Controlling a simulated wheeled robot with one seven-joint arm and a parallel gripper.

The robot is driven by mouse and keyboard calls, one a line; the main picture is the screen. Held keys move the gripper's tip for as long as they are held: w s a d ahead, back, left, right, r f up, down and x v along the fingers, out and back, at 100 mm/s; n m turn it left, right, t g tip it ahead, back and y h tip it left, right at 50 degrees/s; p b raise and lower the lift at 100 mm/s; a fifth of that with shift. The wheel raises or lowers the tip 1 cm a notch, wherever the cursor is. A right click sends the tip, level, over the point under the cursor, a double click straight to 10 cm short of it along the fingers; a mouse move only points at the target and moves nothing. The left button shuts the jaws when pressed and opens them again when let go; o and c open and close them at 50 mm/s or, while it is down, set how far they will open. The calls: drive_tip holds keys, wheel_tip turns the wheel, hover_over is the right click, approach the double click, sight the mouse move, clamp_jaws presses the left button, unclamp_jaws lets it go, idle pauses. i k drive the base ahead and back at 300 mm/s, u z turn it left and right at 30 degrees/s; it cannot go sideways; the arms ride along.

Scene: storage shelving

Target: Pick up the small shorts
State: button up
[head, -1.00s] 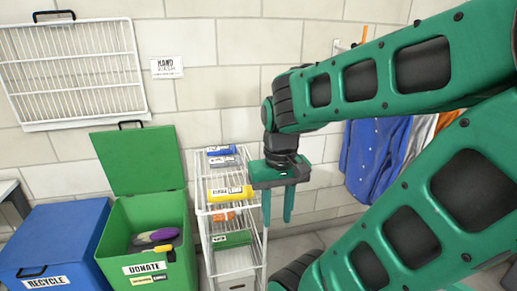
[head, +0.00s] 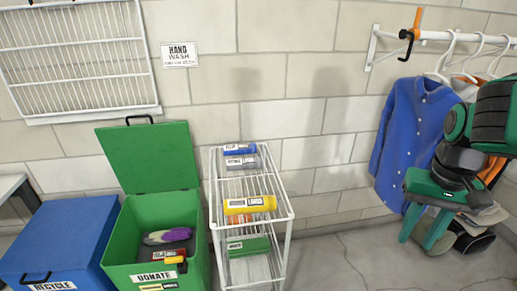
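I cannot tell for sure which item is the small shorts. Rolled, labelled cloth-like items lie on the white wire rack (head: 291,216): a blue roll (head: 232,150), a grey roll (head: 236,163), a yellow roll (head: 268,203), an orange one (head: 236,219) and a green one (head: 258,246) lower down. Their labels are too small to read surely. A pile of beige and grey items (head: 486,216) lies at the right, partly hidden behind my gripper. My gripper (head: 418,242) points down at the right, fingers apart, with nothing seen between them, in front of that pile.
A blue recycle bin (head: 62,235) and an open green donate bin (head: 122,243) holding several items stand left of the rack. A blue shirt (head: 412,130) hangs from a white wall rail (head: 435,36) at right. Floor (head: 345,255) between rack and gripper is clear.

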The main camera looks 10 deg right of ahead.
sight(242, 149)
drive_tip(key=z, duration=0.1)
drive_tip(key=i, duration=1)
drive_tip(key=u, duration=0.05)
